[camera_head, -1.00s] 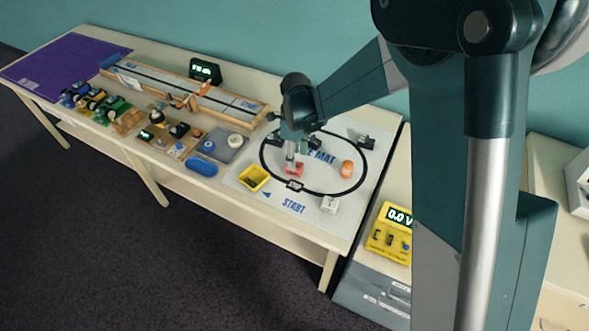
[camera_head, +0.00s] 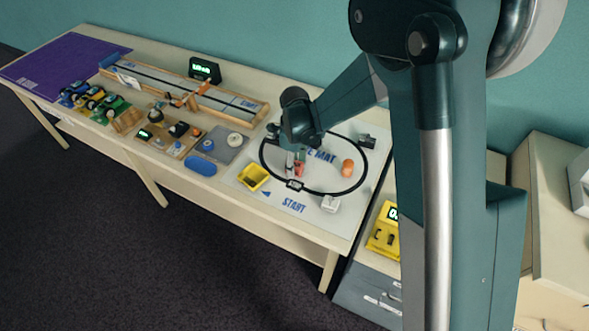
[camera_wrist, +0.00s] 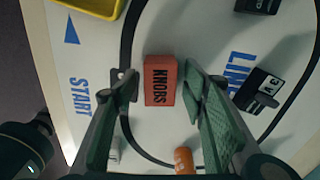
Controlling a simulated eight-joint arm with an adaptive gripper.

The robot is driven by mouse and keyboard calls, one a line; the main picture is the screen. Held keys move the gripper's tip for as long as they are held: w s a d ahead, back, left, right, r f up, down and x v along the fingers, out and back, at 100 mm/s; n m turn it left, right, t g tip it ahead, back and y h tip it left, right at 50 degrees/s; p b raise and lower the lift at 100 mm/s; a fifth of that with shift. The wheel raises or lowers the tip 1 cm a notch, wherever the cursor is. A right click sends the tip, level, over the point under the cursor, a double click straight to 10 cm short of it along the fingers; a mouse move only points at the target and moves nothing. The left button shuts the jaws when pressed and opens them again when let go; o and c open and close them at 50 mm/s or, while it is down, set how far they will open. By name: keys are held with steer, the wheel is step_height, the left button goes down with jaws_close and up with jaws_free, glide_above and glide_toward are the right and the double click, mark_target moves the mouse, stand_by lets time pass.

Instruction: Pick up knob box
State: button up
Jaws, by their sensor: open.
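The knob box is a small red-orange box (camera_wrist: 161,82) with "KNOBS" in dark letters on its top. It lies on the white line mat (camera_wrist: 205,40), inside the black loop. In the wrist view my gripper (camera_wrist: 161,88) is open, with one green finger on each side of the box; I cannot tell whether either finger touches it. In the head view my gripper (camera_head: 294,165) is over the mat and hides part of the box (camera_head: 299,170).
A yellow tray (camera_head: 254,177) stands left of the loop. An orange rounded thing (camera_head: 347,168) and a white block (camera_head: 330,204) are to the right. Small black devices (camera_wrist: 257,90) sit along the loop. Wooden kits and toy cars (camera_head: 95,98) fill the table's left.

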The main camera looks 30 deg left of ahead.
steer(key=shift+f, duration=0.5)
steer(key=c, duration=1)
